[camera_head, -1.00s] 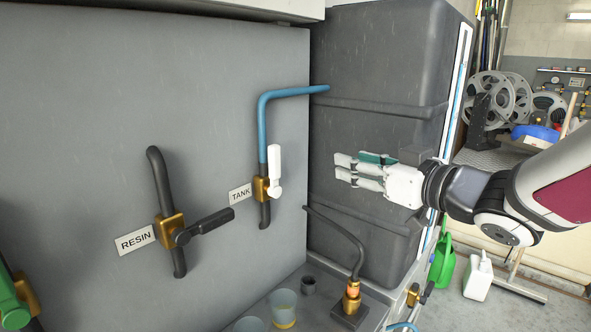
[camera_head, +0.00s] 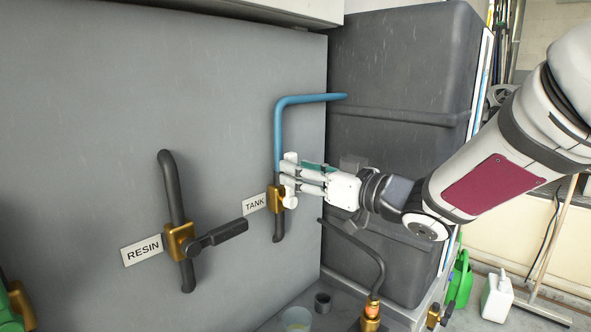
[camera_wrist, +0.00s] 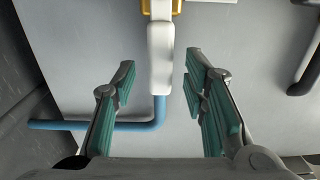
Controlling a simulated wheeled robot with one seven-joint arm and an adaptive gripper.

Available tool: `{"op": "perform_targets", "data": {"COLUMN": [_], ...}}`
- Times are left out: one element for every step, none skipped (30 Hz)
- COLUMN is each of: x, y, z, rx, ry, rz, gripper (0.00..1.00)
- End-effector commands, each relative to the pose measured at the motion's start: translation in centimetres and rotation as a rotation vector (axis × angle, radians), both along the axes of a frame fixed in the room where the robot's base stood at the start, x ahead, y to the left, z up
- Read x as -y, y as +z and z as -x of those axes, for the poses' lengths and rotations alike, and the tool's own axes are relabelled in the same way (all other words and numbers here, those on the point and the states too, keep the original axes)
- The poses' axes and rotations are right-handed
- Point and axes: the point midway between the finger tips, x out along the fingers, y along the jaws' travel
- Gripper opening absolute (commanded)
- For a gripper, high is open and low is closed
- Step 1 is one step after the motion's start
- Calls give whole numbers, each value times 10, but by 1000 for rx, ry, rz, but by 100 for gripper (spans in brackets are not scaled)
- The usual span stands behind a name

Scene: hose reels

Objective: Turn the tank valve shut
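The tank valve has a white lever handle (camera_wrist: 160,58) on a brass body (camera_head: 272,199), with a blue pipe (camera_head: 279,130) above it and the TANK label (camera_head: 255,202) to its left. In the head view the lever stands upright along the pipe and is partly hidden by my gripper (camera_head: 288,178), which reaches it from the right. Gaps show between the lever and both pads.
The RESIN valve's black lever (camera_head: 218,235) sticks out to the lower left of the tank valve. A large dark tank (camera_head: 400,70) stands to the right of the panel. A curved dark pipe (camera_head: 375,262) rises below my gripper, near a small cup (camera_head: 322,302).

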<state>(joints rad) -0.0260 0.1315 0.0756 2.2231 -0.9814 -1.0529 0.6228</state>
Motion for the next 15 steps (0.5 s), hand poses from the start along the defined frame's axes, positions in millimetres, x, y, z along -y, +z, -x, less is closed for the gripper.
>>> {"op": "perform_targets", "data": {"x": [-7, -10, -14, -16, -18, -20, -22, -23, -24, -25, -25, -25, -25, -25, -25], "y": [0, 0, 0, -1, 0, 0, 0, 0, 0, 0, 0, 0, 0, 0, 0], "z": [-4, -7, -10, -12, -14, -15, -16, -17, -18, -19, -19, -19, -19, -19, -19], "rx": [0, 1, 0, 0, 0, 1, 1, 0, 0, 0, 0, 0, 0, 0, 0], "ry": [4, 4, 3, 2, 2, 2, 2, 2, 1, 1, 1, 0, 0, 0, 0], "rz": [0, 0, 0, 0, 0, -1, 0, 0, 0, 0, 0, 0, 0, 0, 0], "gripper": [40, 40, 40, 40, 40, 40, 40, 40, 40, 40, 40, 40, 40, 40, 40]}}
